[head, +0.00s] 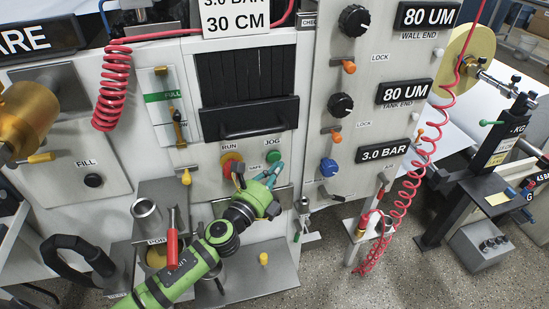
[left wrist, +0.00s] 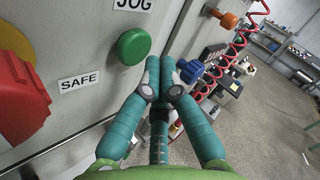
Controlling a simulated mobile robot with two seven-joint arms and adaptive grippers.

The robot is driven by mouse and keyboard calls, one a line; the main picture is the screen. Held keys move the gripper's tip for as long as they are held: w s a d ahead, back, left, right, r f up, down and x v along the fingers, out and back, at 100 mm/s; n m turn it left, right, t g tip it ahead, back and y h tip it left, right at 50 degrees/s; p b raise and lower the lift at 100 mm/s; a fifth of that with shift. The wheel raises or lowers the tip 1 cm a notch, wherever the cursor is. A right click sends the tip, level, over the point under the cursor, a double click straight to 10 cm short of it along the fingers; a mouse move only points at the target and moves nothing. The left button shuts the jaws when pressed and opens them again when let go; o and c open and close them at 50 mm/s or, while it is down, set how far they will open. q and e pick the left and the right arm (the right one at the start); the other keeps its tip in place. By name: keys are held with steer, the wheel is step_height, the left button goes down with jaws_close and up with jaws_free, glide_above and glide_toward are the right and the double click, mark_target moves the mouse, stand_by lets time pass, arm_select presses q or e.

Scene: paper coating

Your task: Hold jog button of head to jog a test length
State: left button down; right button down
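The green jog button (head: 273,156) is a round cap under the JOG label on the grey machine front. In the left wrist view it is the large green button (left wrist: 133,45), left of the fingertips. My left gripper (head: 277,169) is just below and right of the button in the head view. In the left wrist view its two teal fingers (left wrist: 160,66) are together at the tips, with nothing between them. A small gap shows between tips and button; I cannot tell the depth. My right gripper is not in view.
A blue knob (head: 328,167) and a coiled red hose (head: 408,185) are to the right. A ledge (head: 265,277) projects below my arm.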

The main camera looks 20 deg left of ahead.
arm_select(q)
steer(key=shift+w, duration=0.1)
stand_by(0.5)
steer(key=shift+w+a, duration=0.25)
steer(key=shift+w, duration=0.05)
steer(key=shift+w+a, duration=0.3)
steer(key=shift+w, duration=0.1)
stand_by(3.0)
steer(key=shift+s, duration=0.1)
stand_by(1.8)
steer(key=shift+s+d, duration=0.5)
steer(key=shift+s, duration=0.2)
steer(key=shift+s+d, duration=0.75)
steer(key=shift+s, duration=0.3)
steer(key=shift+s+d, duration=0.7)
steer(key=shift+s, duration=0.3)
